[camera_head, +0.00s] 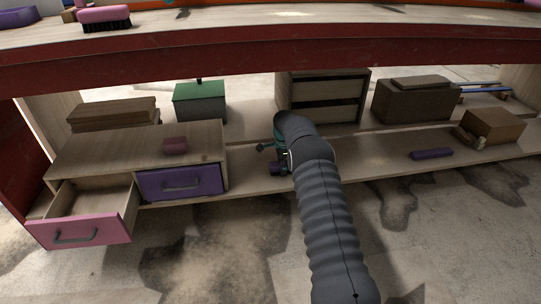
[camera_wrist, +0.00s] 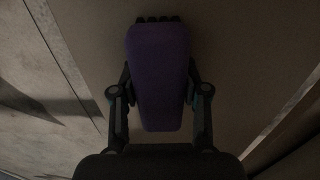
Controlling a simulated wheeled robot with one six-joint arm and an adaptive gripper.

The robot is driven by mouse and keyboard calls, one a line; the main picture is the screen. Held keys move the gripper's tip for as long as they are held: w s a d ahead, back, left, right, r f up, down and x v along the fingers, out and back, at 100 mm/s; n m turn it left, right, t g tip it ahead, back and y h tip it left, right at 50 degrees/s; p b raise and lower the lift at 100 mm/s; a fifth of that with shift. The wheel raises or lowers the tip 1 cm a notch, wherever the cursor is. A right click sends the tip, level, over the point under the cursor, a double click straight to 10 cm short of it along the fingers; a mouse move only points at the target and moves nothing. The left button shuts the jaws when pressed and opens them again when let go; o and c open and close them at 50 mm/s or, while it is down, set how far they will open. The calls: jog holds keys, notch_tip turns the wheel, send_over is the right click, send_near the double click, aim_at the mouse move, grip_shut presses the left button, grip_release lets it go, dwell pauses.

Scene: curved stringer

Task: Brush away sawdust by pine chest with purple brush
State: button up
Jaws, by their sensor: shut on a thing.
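The purple brush (camera_wrist: 159,75) fills the middle of the wrist view, with its dark bristles at the top edge. My gripper (camera_wrist: 158,100) is shut on it, one finger on each side. In the head view my gripper (camera_head: 277,158) is low over the lower shelf, and a bit of the purple brush (camera_head: 275,169) shows beneath it. A light wooden chest (camera_head: 135,143) stands left of my gripper, its pink drawer pulled out and its purple drawer shut. A wooden drawer unit (camera_head: 325,76) stands behind. I cannot tell which is the pine chest. I cannot make out sawdust clearly.
A purple block (camera_head: 432,153) lies on the shelf to the right, near a brown box (camera_head: 492,125). A dark box (camera_head: 415,99) and a green-topped box (camera_head: 200,102) stand farther back. The red-edged upper board (camera_head: 270,52) hangs over the shelf. Bare shelf lies right of my gripper.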

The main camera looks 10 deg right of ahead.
aim_at(271, 164)
jog(key=shift+a, duration=2.35)
jog(key=shift+d+r+p, duration=0.1)
jog(key=shift+r+p, duration=1.9)
jog(key=shift+r, duration=2.15)
jog(key=shift+s, duration=0.15)
